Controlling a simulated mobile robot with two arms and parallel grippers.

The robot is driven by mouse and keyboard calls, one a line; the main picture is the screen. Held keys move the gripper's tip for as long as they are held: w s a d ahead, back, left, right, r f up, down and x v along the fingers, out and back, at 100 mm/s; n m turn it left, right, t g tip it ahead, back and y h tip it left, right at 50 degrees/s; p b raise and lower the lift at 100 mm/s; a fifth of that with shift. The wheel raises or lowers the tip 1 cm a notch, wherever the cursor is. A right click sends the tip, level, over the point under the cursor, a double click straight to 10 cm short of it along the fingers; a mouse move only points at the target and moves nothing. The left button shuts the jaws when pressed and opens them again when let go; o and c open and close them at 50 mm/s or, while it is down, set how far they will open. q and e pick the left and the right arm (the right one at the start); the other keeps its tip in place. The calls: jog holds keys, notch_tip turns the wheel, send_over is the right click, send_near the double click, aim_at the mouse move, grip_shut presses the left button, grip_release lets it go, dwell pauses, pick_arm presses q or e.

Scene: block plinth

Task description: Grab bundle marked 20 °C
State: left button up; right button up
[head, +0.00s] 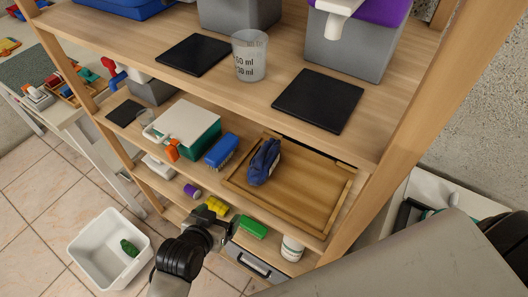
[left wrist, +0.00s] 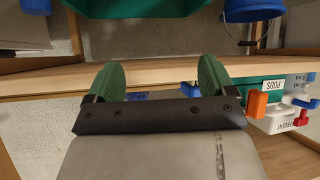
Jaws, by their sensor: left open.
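A dark blue cloth bundle (head: 264,161) lies on a wooden tray (head: 335,209) on the middle shelf in the head view. No marking on it is readable, so I cannot tell whether it says 20 °C. My left gripper (head: 216,222) is low in front of the shelf unit, below and left of the tray, apart from the bundle. In the left wrist view, its two green-padded fingers (left wrist: 159,80) are spread with nothing between them. The bundle cannot be made out in that view. My right gripper is not in view.
Left of the tray are a blue brush (head: 221,151) and a green box with a white lid (head: 188,124). Yellow (head: 217,205) and green (head: 253,227) items lie on the lower shelf. A white bin (head: 108,250) stands on the floor. The upper shelf overhangs the tray's back.

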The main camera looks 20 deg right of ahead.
aim_at(251, 178)
pick_arm(q)
jog(key=d+r+m+h, duration=0.25)
jog(key=d+r, duration=0.25)
jog(key=r, duration=0.4)
jog(key=shift+n, duration=0.25)
jog(key=p+x, duration=0.1)
jog(key=x, duration=0.3)
jog(key=shift+d, duration=0.1)
jog(key=shift+t, duration=0.3)
jog(key=shift+p+x, duration=0.4)
jog(key=shift+x, duration=1.95)
jog(key=shift+w+d+f, duration=0.25)
jog(key=shift+d+f, duration=0.05)
jog(key=shift+d, duration=0.2)
jog(key=shift+c, duration=0.3)
jog(key=c, duration=1)
jog(key=shift+r, duration=0.2)
